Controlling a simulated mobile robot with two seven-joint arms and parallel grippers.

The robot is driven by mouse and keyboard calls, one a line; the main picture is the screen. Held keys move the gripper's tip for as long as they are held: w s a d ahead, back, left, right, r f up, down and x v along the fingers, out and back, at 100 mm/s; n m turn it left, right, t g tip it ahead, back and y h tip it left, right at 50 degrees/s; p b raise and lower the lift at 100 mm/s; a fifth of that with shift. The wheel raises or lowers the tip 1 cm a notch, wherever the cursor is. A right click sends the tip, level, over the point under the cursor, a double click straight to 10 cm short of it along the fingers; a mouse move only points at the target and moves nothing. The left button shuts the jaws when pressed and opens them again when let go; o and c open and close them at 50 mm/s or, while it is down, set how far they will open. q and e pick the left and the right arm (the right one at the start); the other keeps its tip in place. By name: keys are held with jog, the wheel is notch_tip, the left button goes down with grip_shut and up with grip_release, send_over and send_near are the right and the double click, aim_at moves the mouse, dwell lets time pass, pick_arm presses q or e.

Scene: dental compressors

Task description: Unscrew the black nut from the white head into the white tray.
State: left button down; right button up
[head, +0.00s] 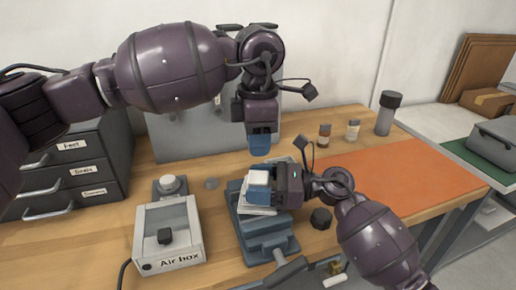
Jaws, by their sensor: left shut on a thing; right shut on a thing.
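The white head (259,177) sits over the blue vise (262,225), and my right gripper (260,190) is shut on it from the right. My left gripper (261,150) points down just above the white head, shut. What it holds is hidden between its blue fingers. No black nut shows on the visible part of the head. A dark, faceted, nut-like piece (320,218) lies on the table right of the vise.
A drawer cabinet (75,172) stands at the left. An orange mat (400,177) covers the right of the wooden table. Two small jars (324,135) and a dark-capped grey cylinder (386,114) stand at the back. The vise handle (285,272) sticks out in front.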

jog(key=o, duration=1.8)
jog(key=shift+d, duration=0.1)
